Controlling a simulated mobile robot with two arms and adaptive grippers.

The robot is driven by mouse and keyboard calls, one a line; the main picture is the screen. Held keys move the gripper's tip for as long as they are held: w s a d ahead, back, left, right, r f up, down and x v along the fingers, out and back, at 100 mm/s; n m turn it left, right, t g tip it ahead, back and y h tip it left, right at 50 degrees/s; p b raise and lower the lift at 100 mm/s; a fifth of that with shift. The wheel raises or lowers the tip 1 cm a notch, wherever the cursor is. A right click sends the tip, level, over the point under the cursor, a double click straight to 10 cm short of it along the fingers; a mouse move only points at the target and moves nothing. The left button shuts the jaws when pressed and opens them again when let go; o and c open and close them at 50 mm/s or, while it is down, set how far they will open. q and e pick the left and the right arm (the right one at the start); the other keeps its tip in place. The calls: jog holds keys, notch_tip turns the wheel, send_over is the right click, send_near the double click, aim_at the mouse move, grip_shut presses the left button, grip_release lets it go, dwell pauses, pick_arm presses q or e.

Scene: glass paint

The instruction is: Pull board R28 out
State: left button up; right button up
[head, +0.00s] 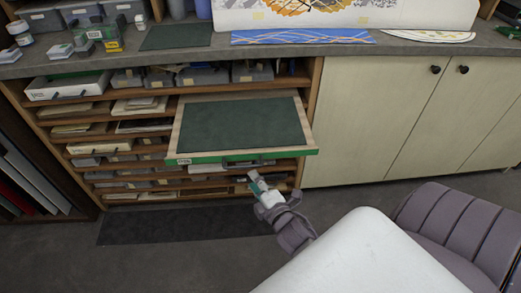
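A board (240,124) with a dark green top, a pale wooden rim and a green front edge sticks out of the open shelf unit. A small white label is at the left end of its front; I cannot read it, so I cannot confirm that it is R28. A dark slot or handle is near the middle of the front. My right gripper (257,180) is just below that front edge, in front of the lower shelves. I cannot tell whether it touches the board or how far its fingers are apart. My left gripper is not in view.
The shelf unit (312,85) holds several boxes and stacks on its levels. A white-fronted tray (68,87) sits at its upper left. Closed cream cabinet doors (378,112) stand to the right. A dark floor mat (170,225) lies below. The worktop (215,59) above carries boxes and sheets.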

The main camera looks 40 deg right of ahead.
jog(key=v, duration=0.3)
jog(key=shift+s, duration=0.3)
jog(key=s+a+f+m+g+y, duration=0.1)
jog(key=s+a+f+m+g, duration=0.2)
jog(key=f, duration=0.6)
jog(key=s+a+f+m+g+y+p, duration=0.15)
jog(key=s+f, duration=0.35)
jog(key=f, duration=0.5)
jog(key=s+a+f+m+g, duration=0.2)
jog(key=s+f+g, duration=0.1)
jog(key=f, duration=0.6)
jog(key=s+f+m+g, duration=0.2)
jog(key=s+f, duration=0.2)
jog(key=s, duration=0.3)
jog(key=s+d+f+m+g, duration=0.1)
jog(key=s+f+m+g, duration=0.1)
jog(key=s, duration=0.6)
jog(key=s+f+m+g, duration=0.2)
jog(key=s+f+g, duration=0.1)
jog(key=s+f, duration=0.4)
jog(key=shift+s+d, duration=0.25)
jog(key=shift+s, duration=0.35)
jog(key=shift+s+m, duration=0.1)
jog(key=shift+m, duration=0.15)
